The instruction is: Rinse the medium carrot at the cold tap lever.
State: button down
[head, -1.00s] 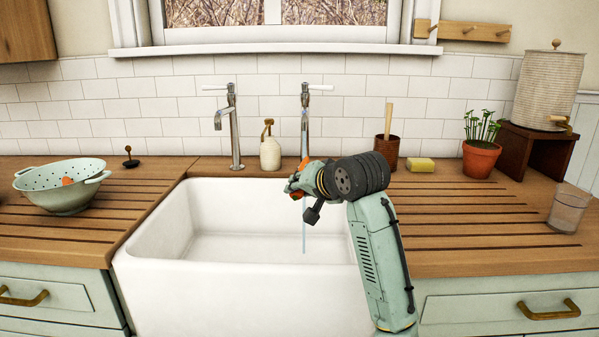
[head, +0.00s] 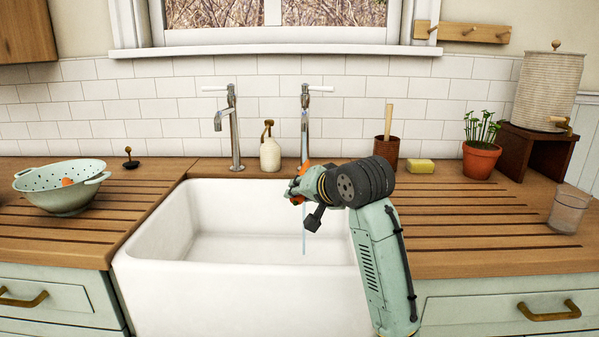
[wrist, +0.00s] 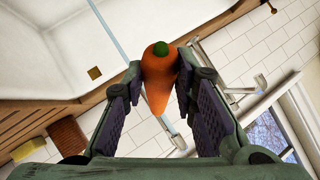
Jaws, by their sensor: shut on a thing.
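My gripper (head: 297,186) is over the right part of the white sink, by the running water. In the wrist view its two fingers (wrist: 158,88) are shut on an orange carrot (wrist: 157,70) with a green top, held between the pads. In the head view, only bits of orange show at the gripper. The right tap (head: 305,108) has a white lever (head: 320,88), and a thin water stream (head: 304,232) falls from it into the sink. In the wrist view the stream (wrist: 112,38) passes behind the carrot; I cannot tell whether it touches. Which tap is cold is not marked.
The left tap (head: 234,130) shows no water. A soap bottle (head: 270,152) stands between the taps. A pale green colander (head: 62,203) with something orange inside stands on the left counter. A brush pot (head: 386,150), yellow sponge (head: 420,166), plant (head: 481,158) and glass (head: 568,210) stand right.

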jog(key=shift+r, duration=0.1)
dwell(0.5)
jog(key=s+r+p, duration=0.3)
jog(key=s+r, duration=0.1)
jog(key=s, duration=0.1)
jog(key=shift+d+p, duration=0.15)
jog(key=shift+p, duration=0.15)
jog(key=shift+f, duration=0.1)
dwell(0.4)
